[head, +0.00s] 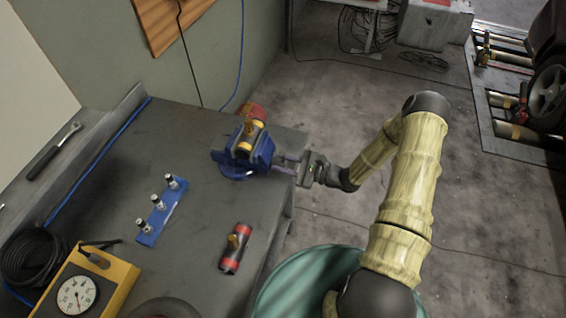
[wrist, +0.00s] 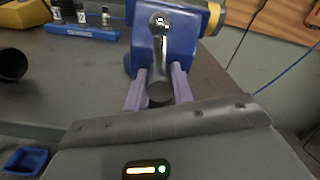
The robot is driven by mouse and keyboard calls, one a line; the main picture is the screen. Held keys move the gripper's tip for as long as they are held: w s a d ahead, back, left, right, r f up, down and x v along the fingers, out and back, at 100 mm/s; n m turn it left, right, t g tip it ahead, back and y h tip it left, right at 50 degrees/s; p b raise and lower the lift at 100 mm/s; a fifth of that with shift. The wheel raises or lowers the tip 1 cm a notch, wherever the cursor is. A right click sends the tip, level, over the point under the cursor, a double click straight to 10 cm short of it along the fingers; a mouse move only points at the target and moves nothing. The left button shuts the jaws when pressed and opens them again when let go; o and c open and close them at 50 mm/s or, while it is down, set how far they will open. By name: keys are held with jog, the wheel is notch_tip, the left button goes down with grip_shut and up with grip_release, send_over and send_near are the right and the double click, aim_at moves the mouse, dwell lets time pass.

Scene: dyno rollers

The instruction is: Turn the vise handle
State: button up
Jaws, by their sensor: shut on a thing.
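The blue vise (head: 243,156) is mounted at the workbench's right edge in the head view, with a yellow-ended cylinder clamped in its top. My gripper (head: 290,164) reaches it from the right, at the vise's front. In the wrist view the blue vise body (wrist: 183,38) fills the upper middle. The metal vise handle (wrist: 159,70) points toward my camera. The two purple-grey fingers of my gripper (wrist: 158,92) lie on either side of the handle and are shut on it. The handle's far part is partly hidden by the fingers and the vise in the head view.
A red-ended cylinder (head: 235,248) lies on the bench in front of the vise. A blue socket rail (head: 160,212), a yellow gauge box (head: 88,285), a ratchet (head: 54,152) and a coiled black cable (head: 35,255) are farther left. A green round container (head: 305,283) stands beside the bench.

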jog(key=m, duration=0.3)
jog(key=shift+d+m, duration=0.1)
jog(key=shift+m, duration=0.2)
jog(key=m+p, duration=0.1)
jog(key=m, duration=0.9)
jog(key=shift+w+m+p, duration=0.1)
jog(key=shift+m+p, duration=0.35)
jog(key=shift+m, duration=1.75)
jog(key=shift+f, duration=0.1)
jog(key=o, duration=1)
jog(key=b+v, duration=0.5)
jog(key=v, duration=1.2)
jog(key=shift+d, duration=0.2)
